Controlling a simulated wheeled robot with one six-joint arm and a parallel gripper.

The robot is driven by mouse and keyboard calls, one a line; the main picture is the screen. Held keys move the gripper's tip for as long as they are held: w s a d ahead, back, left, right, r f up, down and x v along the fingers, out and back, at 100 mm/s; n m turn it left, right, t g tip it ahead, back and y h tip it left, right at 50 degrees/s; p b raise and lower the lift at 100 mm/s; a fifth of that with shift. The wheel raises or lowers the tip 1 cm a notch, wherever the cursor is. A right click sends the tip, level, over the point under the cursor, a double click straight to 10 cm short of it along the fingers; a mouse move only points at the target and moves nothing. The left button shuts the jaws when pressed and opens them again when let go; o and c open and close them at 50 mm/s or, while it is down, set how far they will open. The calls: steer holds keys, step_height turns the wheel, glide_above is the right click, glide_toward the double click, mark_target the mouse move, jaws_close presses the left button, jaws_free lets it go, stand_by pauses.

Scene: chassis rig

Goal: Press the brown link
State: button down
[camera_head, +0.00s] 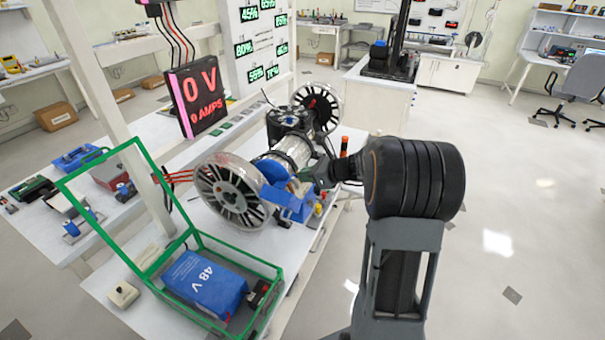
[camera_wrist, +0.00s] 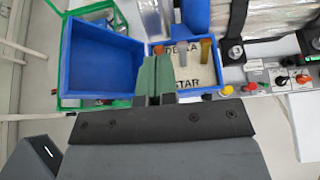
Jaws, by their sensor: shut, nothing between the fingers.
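In the wrist view, a blue terminal box (camera_wrist: 215,72) holds a pale plate marked "DELTA" and "STAR". A brown upright link (camera_wrist: 206,50) stands at the plate's right side, and a greyer link (camera_wrist: 182,50) stands left of it. My gripper (camera_wrist: 154,62) has green fingers close together, with nothing seen between them. The fingers cover the plate's left part, and the brown link is to their right, apart from them in the picture. In the head view the blue boxes (camera_head: 288,205) sit at the motor's near end, and my arm hides much of the gripper.
An empty blue tray (camera_wrist: 95,62) lies left of the fingers. A control panel with a red button (camera_wrist: 251,87) and knobs is at right. A spoked wheel (camera_head: 232,192), a green frame (camera_head: 282,288) and a 48 V battery (camera_head: 205,285) are nearby.

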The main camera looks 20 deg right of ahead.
steer(key=s+d+r+b, duration=0.1)
steer(key=s+d+r, duration=0.1)
steer(key=r, duration=0.7)
steer(key=shift+s+d+r, duration=0.25)
steer(key=shift+s+r, duration=0.1)
steer(key=shift+s, duration=0.15)
steer(key=s+a+f+n+g+h, duration=0.2)
steer(key=s+f+n+g+h, duration=0.15)
steer(key=s+f+n, duration=0.65)
steer(key=s+a+r+n+h, duration=0.4)
steer(key=s+a+n, duration=0.4)
steer(key=n, duration=0.9)
steer(key=shift+s+a+r+g+h, duration=0.15)
steer(key=shift+s+a+g+h, duration=0.25)
steer(key=shift+s, duration=1.3)
